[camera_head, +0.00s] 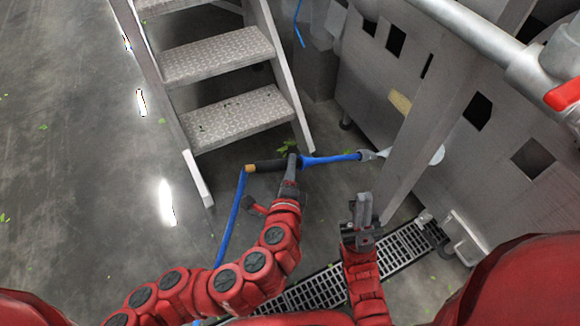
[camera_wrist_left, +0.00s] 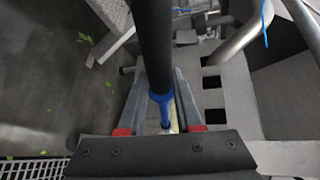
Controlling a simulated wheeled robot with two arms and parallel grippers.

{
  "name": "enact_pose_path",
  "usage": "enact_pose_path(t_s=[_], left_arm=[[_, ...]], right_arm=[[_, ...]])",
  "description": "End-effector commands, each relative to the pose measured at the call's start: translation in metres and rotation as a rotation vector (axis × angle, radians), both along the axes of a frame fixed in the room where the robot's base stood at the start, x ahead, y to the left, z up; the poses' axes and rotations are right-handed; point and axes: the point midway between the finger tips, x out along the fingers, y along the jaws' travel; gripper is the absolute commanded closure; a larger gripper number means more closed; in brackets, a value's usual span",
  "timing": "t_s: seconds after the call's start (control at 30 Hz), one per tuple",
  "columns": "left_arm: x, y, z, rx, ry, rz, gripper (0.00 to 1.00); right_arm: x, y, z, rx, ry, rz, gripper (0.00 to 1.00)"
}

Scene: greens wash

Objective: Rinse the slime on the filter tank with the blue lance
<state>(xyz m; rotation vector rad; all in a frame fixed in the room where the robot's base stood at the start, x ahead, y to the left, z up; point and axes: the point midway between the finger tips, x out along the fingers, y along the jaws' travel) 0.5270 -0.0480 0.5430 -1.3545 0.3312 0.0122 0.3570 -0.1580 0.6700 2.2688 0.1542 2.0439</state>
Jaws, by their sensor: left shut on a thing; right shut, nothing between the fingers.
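The blue lance (camera_head: 335,158) has a black grip and a blue hose. My left gripper (camera_head: 290,163) is shut on its black grip, which also shows in the left wrist view (camera_wrist_left: 152,45). The lance lies about level, its grey nozzle pointing right toward grey metal panelling (camera_head: 375,80). A pale, whitish shape (camera_head: 425,156) lies beyond the nozzle; I cannot tell whether it is spray. A yellowish patch (camera_head: 400,101) shows on the panelling; I cannot tell whether it is slime. My right gripper (camera_head: 362,208) is shut and empty, below the lance.
Metal steps (camera_head: 225,115) stand behind and left of the lance. A slanted metal post (camera_head: 425,115) rises at the right. A pipe with a red handle (camera_head: 562,95) is at upper right. A floor drain grate (camera_head: 405,250) runs below. The floor at left is open, with scattered leaf bits.

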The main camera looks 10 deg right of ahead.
Motion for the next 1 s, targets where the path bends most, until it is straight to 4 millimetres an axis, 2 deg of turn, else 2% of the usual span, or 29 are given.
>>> enact_pose_path(t_s=[0.17, 1.0], left_arm=[[0.004, 0.001, 0.001, 0.0, -0.001, 0.001, 1.0], [0.047, 0.017, 0.001, 0.0, -0.002, 0.0, 1.0]], right_arm=[[0.0, 0.0, 0.002, 0.0, 0.0, 0.0, 1.0], [0.0, 0.0, 0.018, 0.0, 0.0, 0.0, 1.0]])
